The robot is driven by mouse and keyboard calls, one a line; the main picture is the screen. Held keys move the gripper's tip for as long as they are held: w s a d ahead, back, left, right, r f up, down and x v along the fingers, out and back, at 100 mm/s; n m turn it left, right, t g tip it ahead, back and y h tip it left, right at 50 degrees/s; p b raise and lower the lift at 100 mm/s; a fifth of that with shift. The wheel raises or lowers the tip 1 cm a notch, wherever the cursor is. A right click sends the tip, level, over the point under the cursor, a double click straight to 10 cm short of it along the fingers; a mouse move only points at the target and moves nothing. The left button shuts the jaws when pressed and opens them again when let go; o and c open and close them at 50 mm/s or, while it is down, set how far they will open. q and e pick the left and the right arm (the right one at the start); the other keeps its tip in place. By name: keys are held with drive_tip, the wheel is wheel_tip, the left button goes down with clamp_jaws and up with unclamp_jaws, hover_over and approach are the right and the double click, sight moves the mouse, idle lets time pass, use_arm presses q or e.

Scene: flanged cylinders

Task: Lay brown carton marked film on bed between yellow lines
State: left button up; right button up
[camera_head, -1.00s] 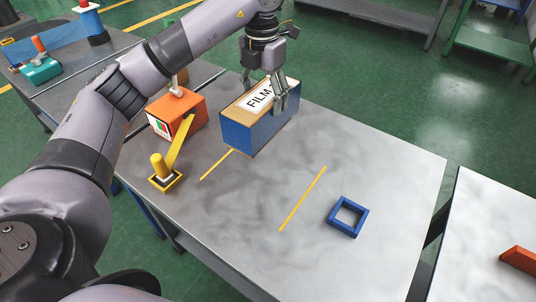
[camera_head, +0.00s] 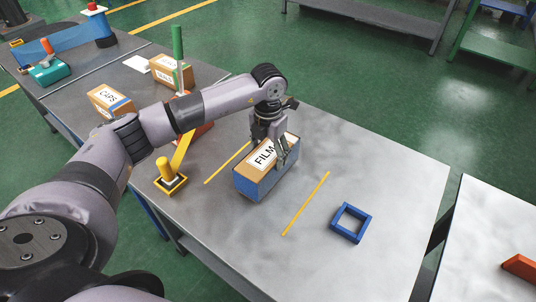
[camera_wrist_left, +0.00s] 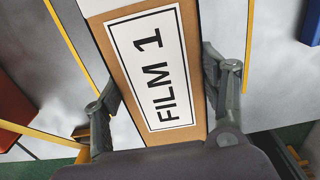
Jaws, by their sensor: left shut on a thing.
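The carton (camera_head: 262,180) has a brown top with a white label reading FILM and blue sides. My left gripper (camera_head: 268,150) is shut on it from above, with a finger on each long side. The carton is between the left yellow line (camera_head: 228,162) and the right yellow line (camera_head: 306,203) on the grey bed (camera_head: 365,150). It is at or just above the surface; I cannot tell if it touches. In the left wrist view the label on the carton (camera_wrist_left: 150,65) reads FILM 1, with a yellow line on each side. My right gripper is not in view.
A blue square frame (camera_head: 350,222) lies right of the lines. A yellow lever post (camera_head: 167,172) stands to the left. Behind my arm are a carton marked CAPS (camera_head: 108,99), another brown carton (camera_head: 172,70) and a green post (camera_head: 178,44).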

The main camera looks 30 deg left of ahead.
use_arm(q)
drive_tip(key=shift+w+f, duration=0.1)
drive_tip(key=shift+f, duration=0.5)
drive_tip(key=o, duration=1.5)
drive_tip(key=shift+f, duration=0.1)
drive_tip(key=shift+c, duration=0.2)
drive_tip(key=o, duration=0.4)
wheel_tip(320, 180, up, 12)
drive_tip(key=shift+r+b, duration=0.1)
drive_tip(key=shift+b, duration=0.6)
